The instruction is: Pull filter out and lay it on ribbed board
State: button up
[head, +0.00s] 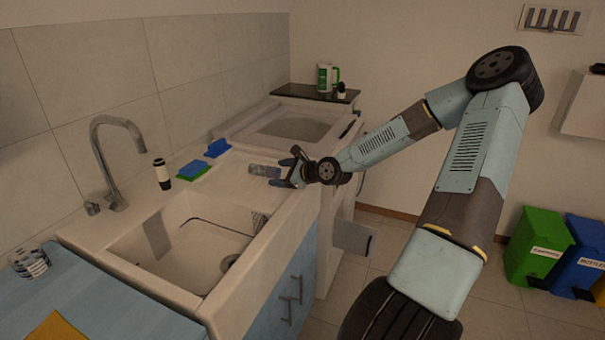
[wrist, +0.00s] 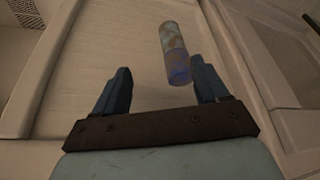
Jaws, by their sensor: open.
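A cylinder (head: 265,170), seemingly the filter, appears to lie on the pale draining board beside the sink. That ribbed board (head: 228,185) also shows in the wrist view (wrist: 105,50). There the cylinder (wrist: 174,45) is mottled grey-brown with a bluish-purple near end. My gripper (head: 291,172) is open just to the right of the cylinder in the head view. In the wrist view, the cylinder's near end sits between the spread fingers (wrist: 164,75), closer to the right one, with a visible gap on each side.
The sink basin (head: 190,240) with a faucet (head: 115,150) is at the left. A blue-green sponge (head: 194,170), a blue item (head: 217,148) and a dark-and-white bottle (head: 162,174) stand behind the board. A washer-like appliance (head: 290,128) stands beyond it. Coloured bins (head: 537,247) are at far right.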

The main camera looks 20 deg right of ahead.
jog(key=v, duration=1)
jog(key=shift+s, duration=0.2)
dwell(0.4)
